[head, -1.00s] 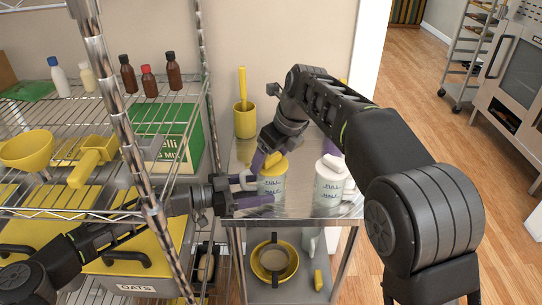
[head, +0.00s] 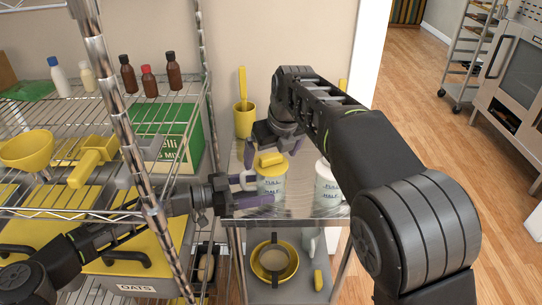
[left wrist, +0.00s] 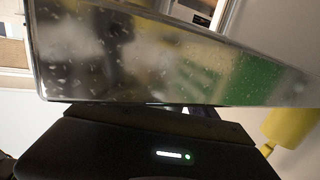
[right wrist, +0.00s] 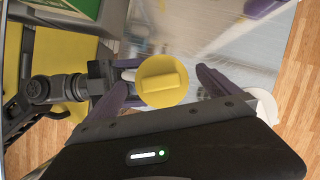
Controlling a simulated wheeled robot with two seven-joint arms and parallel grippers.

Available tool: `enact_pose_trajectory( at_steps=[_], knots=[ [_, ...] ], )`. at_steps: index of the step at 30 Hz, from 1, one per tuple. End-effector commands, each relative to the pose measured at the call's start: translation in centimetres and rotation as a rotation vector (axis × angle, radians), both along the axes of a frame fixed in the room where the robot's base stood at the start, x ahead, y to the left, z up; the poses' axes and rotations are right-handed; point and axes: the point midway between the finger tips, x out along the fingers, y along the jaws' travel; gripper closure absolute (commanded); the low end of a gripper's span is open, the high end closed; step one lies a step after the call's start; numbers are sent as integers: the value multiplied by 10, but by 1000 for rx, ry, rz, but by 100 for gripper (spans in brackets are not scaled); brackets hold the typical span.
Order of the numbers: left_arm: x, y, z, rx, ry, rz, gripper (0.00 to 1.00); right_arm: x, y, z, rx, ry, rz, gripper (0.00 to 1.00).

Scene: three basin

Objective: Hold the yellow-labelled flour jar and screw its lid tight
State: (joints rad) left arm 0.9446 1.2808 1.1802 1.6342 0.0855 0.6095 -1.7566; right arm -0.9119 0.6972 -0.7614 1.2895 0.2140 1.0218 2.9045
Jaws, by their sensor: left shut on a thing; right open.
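The white flour jar (head: 271,189) with a yellow lid (head: 270,160) stands on the steel table, its blue fill marks facing me. My left gripper (head: 253,190) is shut on the jar's body from the left. My right gripper (head: 274,150) is open, with its purple fingers around the lid's height. In the right wrist view the round lid (right wrist: 162,80), with a raised bar grip, shows between the open fingers of my right gripper (right wrist: 170,85). The left wrist view shows mostly a reflective steel surface, not the jar. No yellow label shows clearly.
A second white jar (head: 327,184) stands to the right, partly behind my right arm. A yellow crock (head: 244,120) stands at the back. A wire rack (head: 100,205) with several containers fills the left. A yellow bowl (head: 273,260) sits on the lower shelf.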

Motion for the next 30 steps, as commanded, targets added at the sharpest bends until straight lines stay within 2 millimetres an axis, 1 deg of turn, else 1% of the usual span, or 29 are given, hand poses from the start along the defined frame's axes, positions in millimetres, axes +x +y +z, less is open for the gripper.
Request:
enact_pose_trajectory(
  at_steps=[3, 6, 20, 23, 26, 30],
  knots=[
    [0, 0, -1, 1, 1, -1, 92, -4, -1, 11, 2, -2, 1, 0],
    [0, 0, -1, 1, 1, -1, 92, -6, -3, 16, 0, -1, 0, 0],
    [-1, 0, -1, 1, 1, -2, 92, -8, -4, 21, 1, -2, 0, 0],
    [-1, 0, -1, 1, 1, -2, 92, -10, -5, 29, 1, -2, 1, 0],
    [-1, 0, -1, 1, 1, -2, 92, -15, -6, 43, 3, -4, 0, 0],
    [-1, 0, -1, 1, 1, -2, 92, -24, -11, 68, 2, -5, 1, 0]
  ],
)
